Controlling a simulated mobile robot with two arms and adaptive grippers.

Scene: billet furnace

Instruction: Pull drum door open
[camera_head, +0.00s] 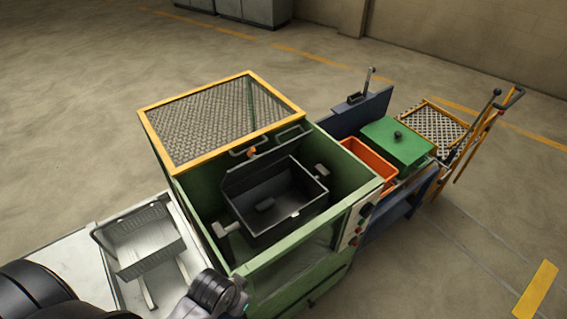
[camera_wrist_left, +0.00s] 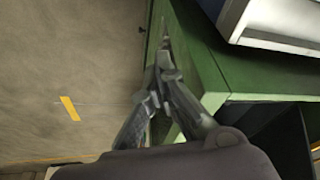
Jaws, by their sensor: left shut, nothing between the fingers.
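A dark drum (camera_head: 284,209), an open-topped box, sits inside the green machine housing (camera_head: 352,166). A dark panel (camera_head: 248,171) stands raised at its back edge; I cannot tell if this is the drum door. A handle with an orange part (camera_head: 252,151) is just behind the panel. Light grey lugs stick out at the drum's sides. My left gripper (camera_wrist_left: 162,55) is shut and empty in the left wrist view, over or beside a green frame edge (camera_wrist_left: 203,70); contact cannot be told. Its fingers do not show in the head view. My right gripper is not in view.
A metal basket (camera_head: 139,244) sits on a white table at the left. An orange bin (camera_head: 368,161) and green lid (camera_head: 397,141) are at the right. Open floor lies behind.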

